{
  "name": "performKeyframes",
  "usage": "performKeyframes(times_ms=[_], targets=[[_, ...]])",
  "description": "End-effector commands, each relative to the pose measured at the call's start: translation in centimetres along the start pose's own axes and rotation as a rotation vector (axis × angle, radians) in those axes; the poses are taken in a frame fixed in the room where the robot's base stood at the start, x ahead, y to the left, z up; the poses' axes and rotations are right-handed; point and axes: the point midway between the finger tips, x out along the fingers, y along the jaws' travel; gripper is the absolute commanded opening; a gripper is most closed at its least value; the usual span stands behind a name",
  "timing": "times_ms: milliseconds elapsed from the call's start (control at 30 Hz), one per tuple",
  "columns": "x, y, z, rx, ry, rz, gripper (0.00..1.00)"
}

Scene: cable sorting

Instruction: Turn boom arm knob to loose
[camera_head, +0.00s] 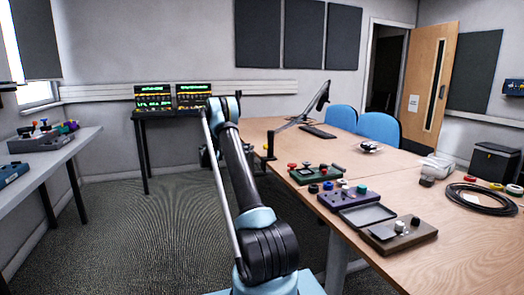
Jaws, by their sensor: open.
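A dark boom arm (303,116) is fixed at the left edge of the long wooden table (350,155). It slopes up to the right and ends in a dark head (323,95). Its upright post and clamp (270,146) stand at the table edge, just right of my arm. The boom arm's knob is too small to make out clearly. My arm reaches up and forward from the bottom middle, left of the table. My gripper is hidden beyond the bend at the top of my arm, so its fingers do not show.
A coiled black cable (478,207) lies at the right. Blue chairs (379,128) stand behind. Open carpet (120,225) lies left of my arm.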

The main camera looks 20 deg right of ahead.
Motion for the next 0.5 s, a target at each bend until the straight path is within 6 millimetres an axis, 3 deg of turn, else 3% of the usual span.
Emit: performKeyframes(times_ms=[200,500], targets=[[4.0,-0.1,0.0,0.0,0.0,-0.002,0.48],[8.2,0.0,0.0,0.001,0.0,-0.001,0.48]])
